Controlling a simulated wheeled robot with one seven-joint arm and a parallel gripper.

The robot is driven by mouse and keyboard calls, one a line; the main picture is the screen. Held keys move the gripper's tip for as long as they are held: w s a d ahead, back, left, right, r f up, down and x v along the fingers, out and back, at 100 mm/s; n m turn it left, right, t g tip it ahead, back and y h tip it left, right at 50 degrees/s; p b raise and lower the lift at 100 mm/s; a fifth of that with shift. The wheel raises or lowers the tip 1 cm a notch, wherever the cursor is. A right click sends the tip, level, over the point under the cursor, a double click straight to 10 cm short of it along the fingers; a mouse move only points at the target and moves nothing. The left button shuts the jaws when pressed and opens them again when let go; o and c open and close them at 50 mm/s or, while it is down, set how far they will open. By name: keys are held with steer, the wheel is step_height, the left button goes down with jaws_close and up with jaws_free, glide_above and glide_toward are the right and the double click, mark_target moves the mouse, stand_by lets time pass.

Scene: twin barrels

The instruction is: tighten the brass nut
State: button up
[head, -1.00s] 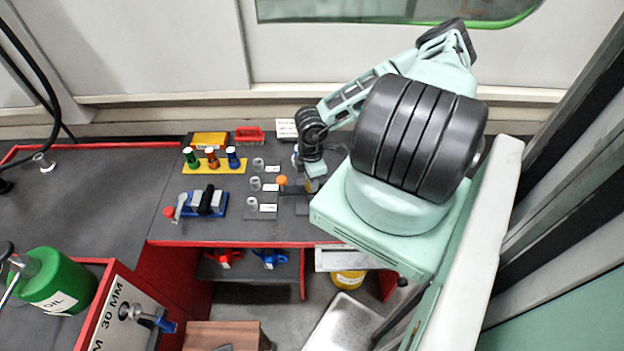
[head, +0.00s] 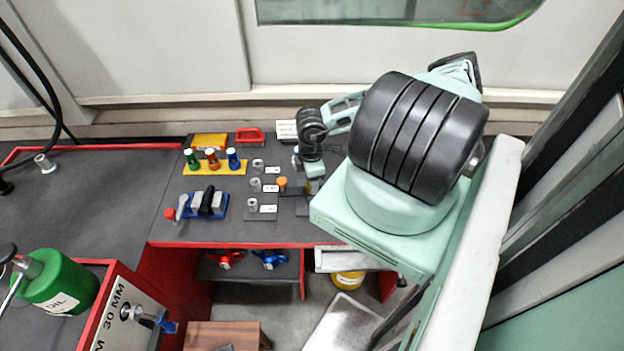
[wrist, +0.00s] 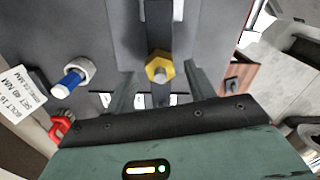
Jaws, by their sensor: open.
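The brass nut (wrist: 159,66) is a yellow hexagon with a pale round centre, seen end-on in the wrist view in front of a dark upright bracket. My gripper (wrist: 160,73) is open, with one finger to the left of the nut and one to the right. Gaps show between the nut and both fingers in that view; how deep the nut lies between them I cannot tell. In the head view my gripper (head: 309,180) points down at the right part of the bench, and it mostly hides the nut there.
A blue bolt (wrist: 70,84) with a silver nut and a white label (wrist: 22,92) lie left of the brass nut. The bench's left part is mostly clear.

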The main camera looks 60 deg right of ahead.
steer(key=shift+r+p, duration=3.35)
steer(key=shift+p, duration=0.65)
steer(key=shift+f, duration=0.1)
